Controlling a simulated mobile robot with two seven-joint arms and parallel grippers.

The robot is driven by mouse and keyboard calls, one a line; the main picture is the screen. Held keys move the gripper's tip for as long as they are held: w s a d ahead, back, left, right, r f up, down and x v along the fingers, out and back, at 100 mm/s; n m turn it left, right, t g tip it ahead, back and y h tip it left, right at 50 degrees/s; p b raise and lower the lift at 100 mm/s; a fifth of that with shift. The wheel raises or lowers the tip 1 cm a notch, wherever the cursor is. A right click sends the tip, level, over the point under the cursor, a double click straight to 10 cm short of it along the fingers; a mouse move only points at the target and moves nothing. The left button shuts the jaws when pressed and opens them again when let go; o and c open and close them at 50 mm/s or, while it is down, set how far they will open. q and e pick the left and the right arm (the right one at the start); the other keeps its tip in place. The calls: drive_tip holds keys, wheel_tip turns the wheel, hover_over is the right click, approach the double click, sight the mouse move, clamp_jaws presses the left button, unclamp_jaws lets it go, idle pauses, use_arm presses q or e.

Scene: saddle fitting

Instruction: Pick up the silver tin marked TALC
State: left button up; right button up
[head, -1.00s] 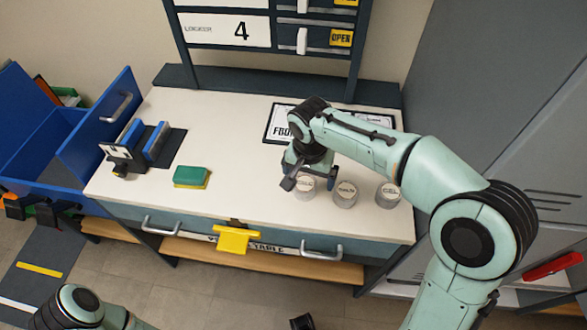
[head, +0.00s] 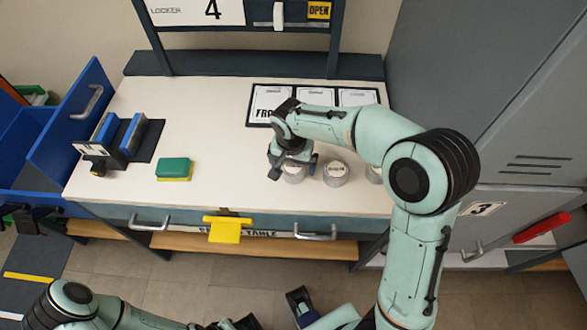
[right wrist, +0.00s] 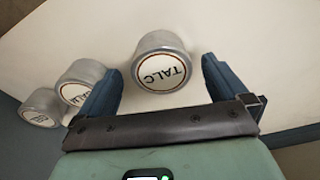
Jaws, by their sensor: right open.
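The silver tin marked TALC (right wrist: 163,66) stands on the white tabletop, with its round label facing up. In the head view the tin (head: 293,175) is partly hidden under my right gripper (head: 294,167). In the right wrist view my right gripper (right wrist: 160,70) is open, with one blue finger on each side of the tin and a gap at both sides. How far down the fingers reach beside it is hard to tell. Only part of my left arm shows at the bottom of the head view, and its jaws are unclear.
A second silver tin (head: 336,173) stands close to the right of the TALC tin, and a third (head: 374,174) is partly behind my arm. A framed card board (head: 262,92) lies behind them. A green and yellow sponge (head: 174,169) and blue-panelled holder (head: 118,138) are left. The middle tabletop is clear.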

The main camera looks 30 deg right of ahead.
sight(293, 166)
drive_tip(key=f, duration=0.3)
drive_tip(key=shift+w+d+f, duration=0.2)
drive_tip(key=shift+w, duration=0.1)
drive_tip(key=shift+c, duration=0.3)
drive_tip(key=c, duration=1.1)
drive_tip(key=shift+r, duration=0.15)
